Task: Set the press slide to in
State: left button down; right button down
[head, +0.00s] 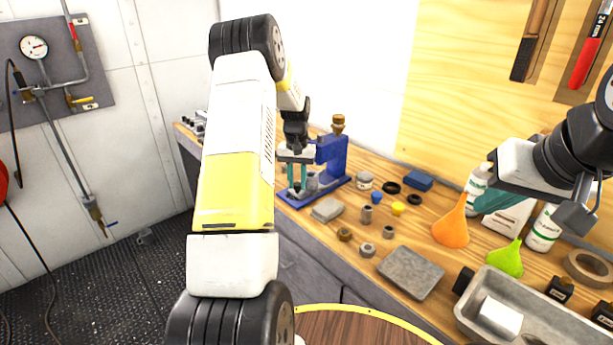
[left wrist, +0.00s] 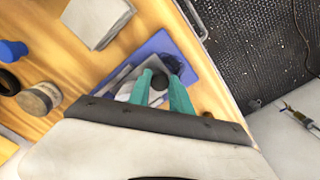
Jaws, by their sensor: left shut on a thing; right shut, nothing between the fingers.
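The blue press (head: 331,152) stands on the wooden workbench at the back, with a brown knob on top and a flat blue base. My left gripper (head: 297,188) is at the front of the press, its teal fingers pointing down. In the left wrist view the fingers (left wrist: 167,88) close around a small dark knob (left wrist: 158,83) above the press's blue base (left wrist: 182,52); this appears to be part of the slide. The slide's position is hard to tell because the gripper and arm cover much of it. My right gripper (head: 578,214) is shut and empty above the bench at right.
Near the press lie a grey block (head: 327,209), a jar (head: 364,181), a blue box (head: 418,180) and several small parts. Funnels (head: 451,228), bottles and a metal tray (head: 470,322) crowd the right side. A round wooden table (head: 355,330) is at the bottom.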

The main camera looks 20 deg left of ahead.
aim_at(299, 183)
pick_arm(q)
jog(key=shift+w+d, duration=0.15)
jog(key=shift+w, duration=0.2)
jog(key=c, duration=1.2)
grip_release()
jog(key=shift+o, duration=0.2)
jog(key=shift+r, duration=3.95)
